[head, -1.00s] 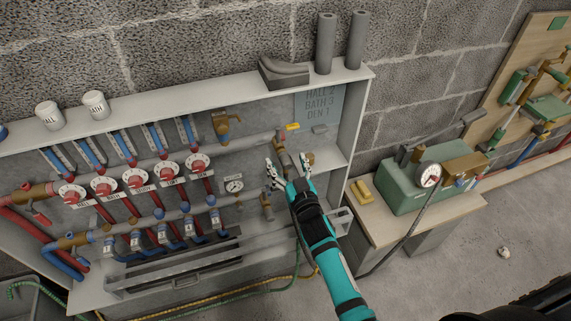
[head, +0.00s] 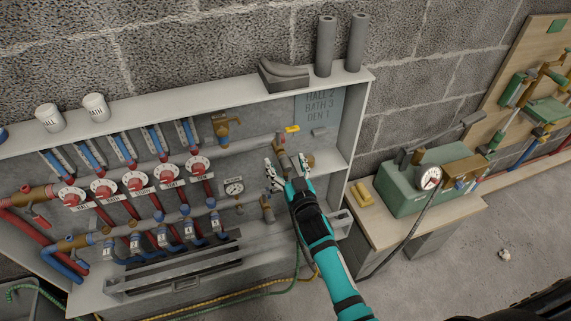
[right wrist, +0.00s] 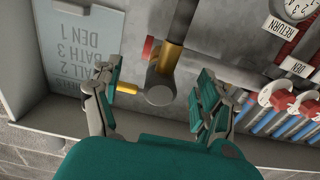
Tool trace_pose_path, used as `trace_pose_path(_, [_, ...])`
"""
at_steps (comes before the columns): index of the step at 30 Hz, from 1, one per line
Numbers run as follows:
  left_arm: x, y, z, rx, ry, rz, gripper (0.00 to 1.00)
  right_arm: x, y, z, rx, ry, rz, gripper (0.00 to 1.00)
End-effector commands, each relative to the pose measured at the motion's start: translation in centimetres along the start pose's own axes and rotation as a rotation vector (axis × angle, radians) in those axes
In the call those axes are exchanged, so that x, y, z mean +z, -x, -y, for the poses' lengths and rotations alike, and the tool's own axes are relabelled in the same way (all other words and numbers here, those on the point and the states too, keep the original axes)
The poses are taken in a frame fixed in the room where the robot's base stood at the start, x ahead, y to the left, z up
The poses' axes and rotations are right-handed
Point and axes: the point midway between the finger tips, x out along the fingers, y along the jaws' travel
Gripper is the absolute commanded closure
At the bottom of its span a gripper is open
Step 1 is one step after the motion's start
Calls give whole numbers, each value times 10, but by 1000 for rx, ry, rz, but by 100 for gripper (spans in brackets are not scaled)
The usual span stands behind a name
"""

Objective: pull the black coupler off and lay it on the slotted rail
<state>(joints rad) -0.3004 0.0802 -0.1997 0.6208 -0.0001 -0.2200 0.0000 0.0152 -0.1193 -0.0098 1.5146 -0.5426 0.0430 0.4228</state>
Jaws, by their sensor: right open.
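My right gripper (head: 287,168) is in front of the right part of the manifold cabinet, with its fingers apart and nothing between the pads that I can see as held. In the right wrist view the open fingers (right wrist: 155,82) frame the round grey end (right wrist: 160,95) of a pipe fitting with a brass section; they look apart from it. I cannot make out a clearly black coupler; the gripper may hide it in the head view. A long grey rail (head: 200,274) runs along the cabinet's lower front; its slots are hard to make out. My left gripper is out of view.
Red-handled valves (head: 136,181) and pipes fill the cabinet's left side. A yellow lever (head: 292,129) is close to the gripper and also shows in the wrist view (right wrist: 127,87). A green gauge pump (head: 425,183) stands on the bench at right. Hoses lie on the floor below.

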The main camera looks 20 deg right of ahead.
Motion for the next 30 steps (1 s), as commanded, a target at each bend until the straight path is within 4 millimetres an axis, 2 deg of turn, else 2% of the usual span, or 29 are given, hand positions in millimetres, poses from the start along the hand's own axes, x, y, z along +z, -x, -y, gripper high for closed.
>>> trace_pose_path(19, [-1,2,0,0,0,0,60,0,0,0,0,0,0,24])
trace_pose_path(30, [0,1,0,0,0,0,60,0,0,0,0,0,0,71])
